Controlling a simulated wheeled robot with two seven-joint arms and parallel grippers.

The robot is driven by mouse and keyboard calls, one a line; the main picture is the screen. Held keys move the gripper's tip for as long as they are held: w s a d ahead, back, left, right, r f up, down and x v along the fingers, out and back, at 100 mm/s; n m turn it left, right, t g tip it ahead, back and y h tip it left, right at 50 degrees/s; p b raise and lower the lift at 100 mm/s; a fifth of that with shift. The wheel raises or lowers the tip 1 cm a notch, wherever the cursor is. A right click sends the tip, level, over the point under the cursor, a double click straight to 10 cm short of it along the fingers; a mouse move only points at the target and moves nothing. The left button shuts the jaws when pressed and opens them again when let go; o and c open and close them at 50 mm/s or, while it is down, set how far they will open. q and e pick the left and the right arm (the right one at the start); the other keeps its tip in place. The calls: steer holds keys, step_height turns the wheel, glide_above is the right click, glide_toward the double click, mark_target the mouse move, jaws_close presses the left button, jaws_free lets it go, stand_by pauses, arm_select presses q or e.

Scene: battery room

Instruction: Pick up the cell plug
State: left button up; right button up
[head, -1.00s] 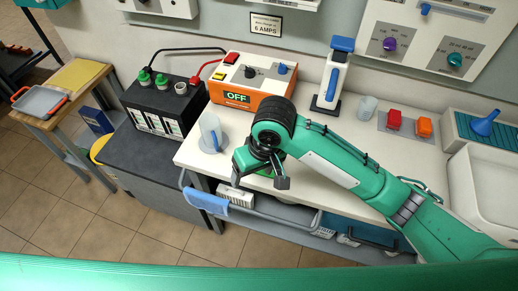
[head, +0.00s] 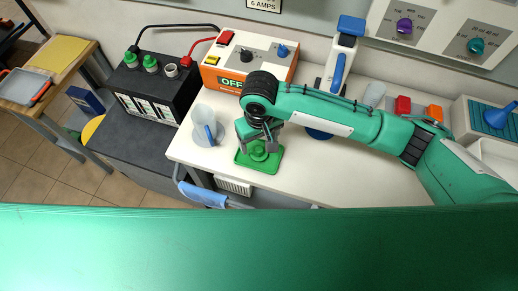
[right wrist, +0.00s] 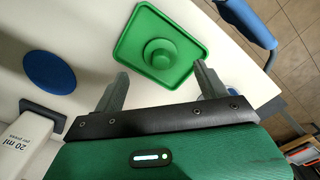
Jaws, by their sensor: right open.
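The green cell plug (right wrist: 160,53) sits in a shallow green tray (right wrist: 186,16) on the white bench. In the head view the plug (head: 259,152) and the tray (head: 243,161) are near the bench's front edge, partly covered by my right gripper (head: 260,138). In the right wrist view my right gripper (right wrist: 160,82) is open and empty, its fingers pointing at the tray with the plug between their lines, apart from it. The black battery (head: 150,99) at the left has two green plugs on top and one open white port. My left gripper is not in view.
A clear jug (head: 204,126) with a blue handle stands just left of the gripper. The orange charger (head: 222,78) is behind it. A white dispenser (head: 331,72) with a blue top stands behind my right arm. Bare bench lies right of the tray.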

mark_target(259, 149)
steer(key=shift+s+f+p, duration=0.15)
steer(key=shift+f+p, duration=0.2)
steer(key=shift+f, duration=0.25)
step_height(259, 149, down, 4)
steer(key=shift+f+p, duration=0.1)
steer(key=shift+p, duration=0.35)
steer(key=c, duration=1.1)
